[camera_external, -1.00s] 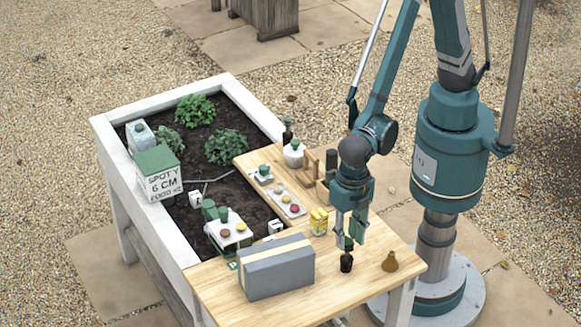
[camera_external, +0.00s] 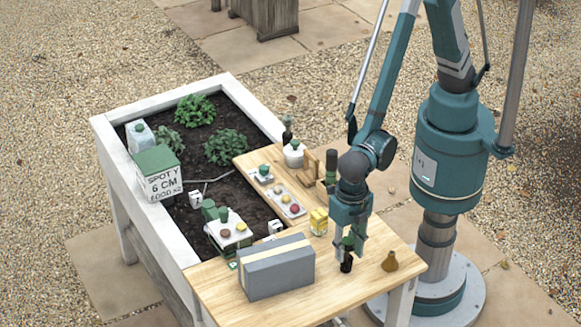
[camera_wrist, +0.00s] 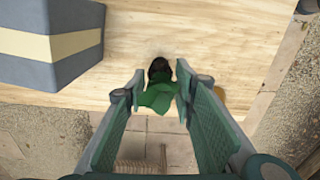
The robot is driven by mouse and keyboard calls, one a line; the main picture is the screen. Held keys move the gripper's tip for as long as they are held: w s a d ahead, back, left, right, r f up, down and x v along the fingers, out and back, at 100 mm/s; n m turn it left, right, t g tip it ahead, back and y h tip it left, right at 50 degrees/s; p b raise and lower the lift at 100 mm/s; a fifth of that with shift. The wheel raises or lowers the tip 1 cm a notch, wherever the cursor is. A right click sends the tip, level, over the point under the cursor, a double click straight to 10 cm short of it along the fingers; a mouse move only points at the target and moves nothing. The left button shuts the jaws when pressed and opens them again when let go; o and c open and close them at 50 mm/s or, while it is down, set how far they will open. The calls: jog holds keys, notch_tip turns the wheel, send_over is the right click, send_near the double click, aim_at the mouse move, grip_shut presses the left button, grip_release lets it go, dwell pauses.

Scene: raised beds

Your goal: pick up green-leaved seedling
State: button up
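The green-leaved seedling (camera_external: 347,262) stands upright in a small dark pot on the wooden tabletop, near its right front edge. In the wrist view its green leaves (camera_wrist: 157,97) show between my fingers, with the dark pot (camera_wrist: 159,68) beyond them. My gripper (camera_external: 349,246) points down with its fingers on either side of the leaves. In the wrist view my gripper (camera_wrist: 158,88) is open, with a gap on the left of the leaves; I cannot tell if the right finger touches them.
A grey box with a cream band (camera_external: 276,268) lies left of the seedling. A tray with colored round items (camera_external: 287,203) is farther back. Bare tabletop lies in front.

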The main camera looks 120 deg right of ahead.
dwell(0.6)
jog(key=c, duration=0.8)
jog(key=shift+r+p, duration=0.5)
jog(key=shift+r, duration=4.5)
